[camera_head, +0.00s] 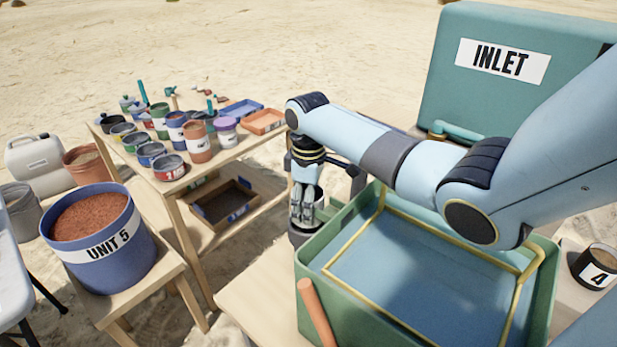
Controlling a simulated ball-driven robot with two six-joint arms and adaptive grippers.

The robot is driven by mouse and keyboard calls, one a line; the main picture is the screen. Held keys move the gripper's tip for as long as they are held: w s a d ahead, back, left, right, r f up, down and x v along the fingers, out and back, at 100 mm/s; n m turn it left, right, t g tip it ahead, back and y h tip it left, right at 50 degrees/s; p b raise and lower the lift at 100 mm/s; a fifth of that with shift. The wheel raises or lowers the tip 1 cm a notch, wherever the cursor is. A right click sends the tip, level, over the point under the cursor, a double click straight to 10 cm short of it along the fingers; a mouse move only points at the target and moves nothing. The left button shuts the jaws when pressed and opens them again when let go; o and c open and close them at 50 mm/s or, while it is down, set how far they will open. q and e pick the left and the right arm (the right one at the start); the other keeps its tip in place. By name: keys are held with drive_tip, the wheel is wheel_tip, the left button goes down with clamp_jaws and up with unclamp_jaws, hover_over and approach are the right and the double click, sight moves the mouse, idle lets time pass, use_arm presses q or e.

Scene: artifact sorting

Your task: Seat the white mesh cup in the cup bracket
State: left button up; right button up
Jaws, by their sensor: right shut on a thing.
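My right arm comes in from the right, and my right gripper (304,218) points down beside the left wall of the green tub. It is shut on a small pale cup (319,199), which looks like the white mesh cup; the fingers hide much of it. Just below the fingertips is a dark round holder (301,237), which looks like the cup bracket at the tub's outer left side. I cannot tell whether the cup is inside it or above it. My left gripper is not in view.
The green tub (313,268) holds bluish water and a yellow pipe frame. A teal INLET box (500,95) stands behind it. A table of several cans (197,145) is at the left, with the blue UNIT 5 bucket (105,240) in front. A number 4 can (597,268) is at right.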

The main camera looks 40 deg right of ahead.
drive_tip(key=shift+p, duration=0.35)
idle(0.5)
drive_tip(key=shift+f+b, duration=1.1)
drive_tip(key=shift+f, duration=0.65)
drive_tip(key=o, duration=1.2)
drive_tip(key=shift+o, duration=0.2)
drive_tip(key=shift+r, duration=0.15)
wheel_tip(320, 180, up, 12)
